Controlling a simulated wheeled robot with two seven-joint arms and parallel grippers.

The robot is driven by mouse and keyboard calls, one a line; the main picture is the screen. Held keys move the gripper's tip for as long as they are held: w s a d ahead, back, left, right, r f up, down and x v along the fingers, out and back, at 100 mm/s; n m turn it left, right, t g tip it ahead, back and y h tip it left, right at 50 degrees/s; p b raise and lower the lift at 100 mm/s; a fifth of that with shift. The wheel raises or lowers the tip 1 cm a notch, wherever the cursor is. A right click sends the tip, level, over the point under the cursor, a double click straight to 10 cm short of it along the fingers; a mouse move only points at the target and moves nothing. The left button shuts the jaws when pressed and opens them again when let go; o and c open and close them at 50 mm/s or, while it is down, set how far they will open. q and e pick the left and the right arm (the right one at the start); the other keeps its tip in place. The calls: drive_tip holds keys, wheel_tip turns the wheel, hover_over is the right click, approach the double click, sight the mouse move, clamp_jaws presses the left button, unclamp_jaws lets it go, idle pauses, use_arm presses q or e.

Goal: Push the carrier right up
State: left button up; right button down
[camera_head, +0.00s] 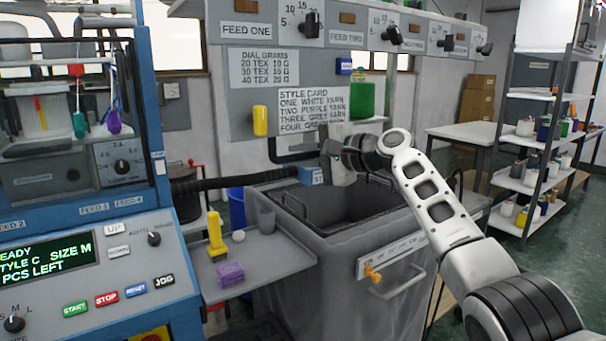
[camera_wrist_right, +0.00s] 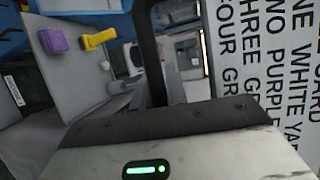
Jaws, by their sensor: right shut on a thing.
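My right gripper (camera_head: 324,160) is in front of the feed panel, just below the style card and above the grey bin. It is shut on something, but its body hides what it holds. A small blue and white block marked "ST" (camera_head: 312,176) is close beside its lower left side. I cannot make out for sure which part is the carrier. In the right wrist view a dark upright bar (camera_wrist_right: 152,60) rises just beyond the gripper's body. The style card (camera_wrist_right: 270,60) is close at the right there. My left gripper is not in view.
A grey open bin (camera_head: 310,255) stands below my right arm. The blue machine (camera_head: 95,235) fills the left side. The feed panel (camera_head: 240,100) hangs close above.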

sight(314, 127)
wheel_tip(314, 127, up, 6)
drive_tip(key=shift+f+p, duration=0.25)
drive_tip(key=shift+p, duration=0.1)
drive_tip(key=shift+r, duration=0.25)
drive_tip(key=c, duration=1.4)
unclamp_jaws()
drive_tip(key=shift+f, duration=0.15)
drive_tip(key=shift+f, duration=0.15)
drive_tip(key=shift+d, duration=0.15)
